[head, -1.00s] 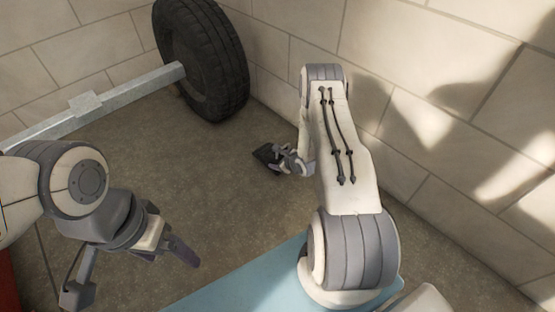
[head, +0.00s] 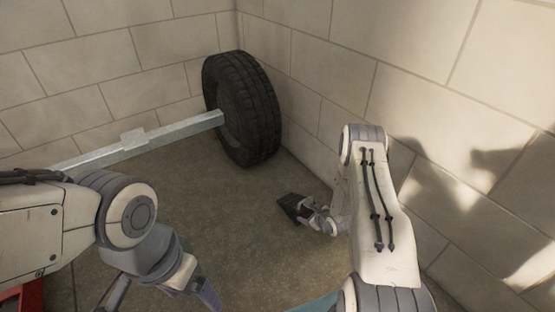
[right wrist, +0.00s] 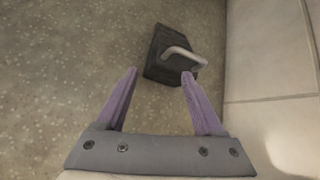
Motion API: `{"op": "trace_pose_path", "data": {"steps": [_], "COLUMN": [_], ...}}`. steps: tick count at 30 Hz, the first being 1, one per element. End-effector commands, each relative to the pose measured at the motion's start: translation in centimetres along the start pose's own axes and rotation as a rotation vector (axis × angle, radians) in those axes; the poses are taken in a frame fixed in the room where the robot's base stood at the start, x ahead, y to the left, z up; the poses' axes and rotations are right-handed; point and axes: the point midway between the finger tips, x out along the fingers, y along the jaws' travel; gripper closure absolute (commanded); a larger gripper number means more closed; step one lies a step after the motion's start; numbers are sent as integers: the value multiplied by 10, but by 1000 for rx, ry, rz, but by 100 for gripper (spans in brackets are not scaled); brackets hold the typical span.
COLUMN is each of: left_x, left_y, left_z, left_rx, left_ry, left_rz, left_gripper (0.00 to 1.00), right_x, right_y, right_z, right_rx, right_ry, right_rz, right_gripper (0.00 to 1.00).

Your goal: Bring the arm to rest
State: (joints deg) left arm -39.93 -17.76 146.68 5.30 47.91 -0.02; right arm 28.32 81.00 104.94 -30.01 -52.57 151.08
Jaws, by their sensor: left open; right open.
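My right arm reaches down on the right of the head view. Its gripper (head: 308,212) is beside a small black block low by the floor. My left gripper (head: 165,296) is at the bottom left of the head view, open, partly cut off by the frame edge.
A black tyre (head: 250,110) stands against the block wall (head: 330,60), joined to a grey metal beam (head: 150,143) running left. The wall is close on the right of my right arm. The floor (head: 240,240) between the arms is clear. A red part (head: 30,296) shows at lower left.

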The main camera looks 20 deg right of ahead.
Motion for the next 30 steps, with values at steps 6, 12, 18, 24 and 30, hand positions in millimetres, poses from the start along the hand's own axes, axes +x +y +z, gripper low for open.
{"op": "trace_pose_path", "data": {"steps": [6, 12, 18, 24, 30], "left_x": [-5, -23, -42, -60, -78], "left_y": [0, 2, 3, 4, 6], "left_z": [0, -1, -2, -3, -4], "left_rx": [0, 0, 0, 0, 0], "left_ry": [0, 0, 0, 0, 0], "left_rz": [0, 0, 0, 0, 0], "left_gripper": [14, 14, 14, 14, 14], "right_x": [-6, -46, -127, -239, -365], "right_y": [-3, 6, 50, 110, 168], "right_z": [22, 124, 225, 290, 307], "right_rx": [-98, -598, -1202, -1772, -2293], "right_ry": [17, 96, 139, 78, -117], "right_rz": [13, 107, 274, 483, 722], "right_gripper": [30, 30, 30, 30, 30]}}
